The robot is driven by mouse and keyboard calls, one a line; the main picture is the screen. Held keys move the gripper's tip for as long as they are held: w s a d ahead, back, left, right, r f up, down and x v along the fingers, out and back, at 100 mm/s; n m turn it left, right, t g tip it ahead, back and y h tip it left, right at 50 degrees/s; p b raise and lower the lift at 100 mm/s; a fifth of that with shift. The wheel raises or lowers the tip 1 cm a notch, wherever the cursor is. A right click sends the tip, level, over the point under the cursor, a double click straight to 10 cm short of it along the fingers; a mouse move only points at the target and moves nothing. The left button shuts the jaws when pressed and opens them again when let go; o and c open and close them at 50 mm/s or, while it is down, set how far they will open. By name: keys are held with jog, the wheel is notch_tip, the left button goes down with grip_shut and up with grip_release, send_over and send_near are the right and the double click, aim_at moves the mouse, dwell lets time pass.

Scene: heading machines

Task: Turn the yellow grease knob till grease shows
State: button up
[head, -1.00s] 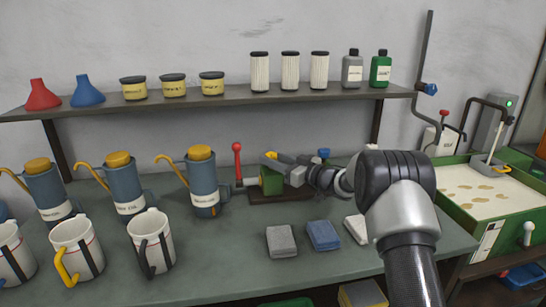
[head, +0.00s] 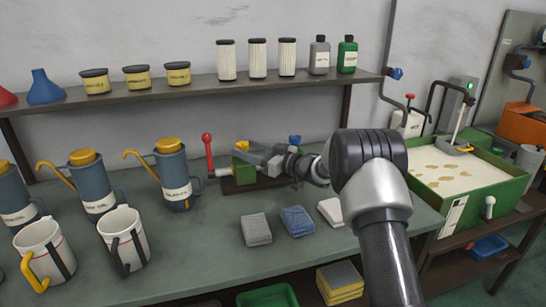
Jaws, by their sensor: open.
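A small yellow knob (head: 242,145) shows at the top of a green block (head: 243,169) in the head view. The block stands on a dark base plate (head: 235,187) at the back of the bench, with a red-topped lever (head: 208,150) at its left. My gripper (head: 250,157) reaches in from the right, its jaws open, at the knob and the block's upper side. It partly hides both, and I cannot tell whether the jaws touch the knob. No grease can be made out at this distance.
Blue oil cans (head: 175,180) and white mugs (head: 125,240) stand on the left of the bench. Folded cloths (head: 256,229) lie in front of the block. A shelf (head: 200,83) with jars and bottles runs above. A green tray machine (head: 470,210) stands at the right.

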jog(key=p+v, duration=0.1)
jog(key=v, duration=1.4)
jog(key=shift+d, duration=0.25)
jog(key=shift+s+r, duration=0.1)
jog(key=shift+r, duration=0.05)
